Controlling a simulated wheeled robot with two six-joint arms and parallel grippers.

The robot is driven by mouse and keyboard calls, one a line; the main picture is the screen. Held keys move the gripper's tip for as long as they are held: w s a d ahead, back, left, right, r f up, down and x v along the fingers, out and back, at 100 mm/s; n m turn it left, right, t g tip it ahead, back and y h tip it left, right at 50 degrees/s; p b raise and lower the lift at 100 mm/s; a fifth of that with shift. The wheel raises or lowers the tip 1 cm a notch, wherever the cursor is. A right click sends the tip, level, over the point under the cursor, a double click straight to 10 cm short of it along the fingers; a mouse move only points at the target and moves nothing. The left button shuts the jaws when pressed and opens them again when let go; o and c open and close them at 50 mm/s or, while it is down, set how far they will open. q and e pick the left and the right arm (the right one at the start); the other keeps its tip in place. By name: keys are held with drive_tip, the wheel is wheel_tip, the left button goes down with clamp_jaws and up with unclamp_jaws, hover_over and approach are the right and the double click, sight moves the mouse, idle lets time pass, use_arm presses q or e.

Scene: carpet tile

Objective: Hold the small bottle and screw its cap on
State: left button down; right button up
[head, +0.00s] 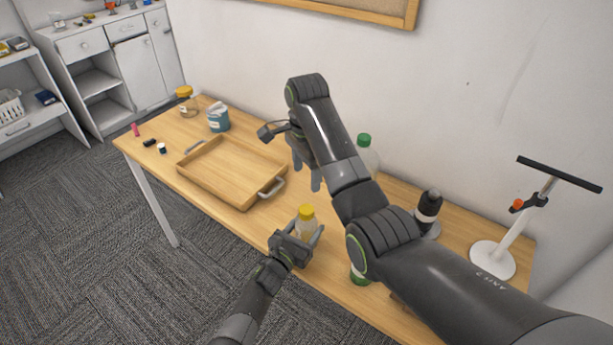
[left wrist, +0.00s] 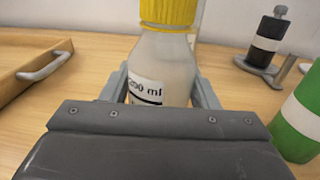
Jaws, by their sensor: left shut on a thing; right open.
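The small bottle (head: 304,229) is pale and translucent and stands upright near the table's front edge. Its yellow cap (head: 306,212) sits on its top; I cannot tell how tight it is. My left gripper (head: 306,238) is shut around the bottle's body. In the left wrist view the bottle (left wrist: 165,65) shows a white "200 ml" label between the fingers, with the yellow ribbed cap (left wrist: 168,12) cut off by the top edge. My right gripper (head: 306,178) is open and empty, above the table behind the bottle and apart from the cap.
A wooden tray (head: 216,194) lies left of the bottle. A green-capped bottle (head: 364,140) and a black bottle (head: 428,206) stand right, partly behind my right arm. A white stand (head: 492,260) is at the far right. A jar (head: 187,104) and blue tin (head: 218,124) stand far left.

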sight(300, 235)
use_arm(q)
drive_tip(key=shift+c, duration=2.2)
unclamp_jaws()
drive_tip(key=p+v, duration=0.1)
drive_tip(key=v, duration=1.6)
drive_tip(key=shift+a, duration=0.2)
drive_tip(key=shift+s+f, duration=0.1)
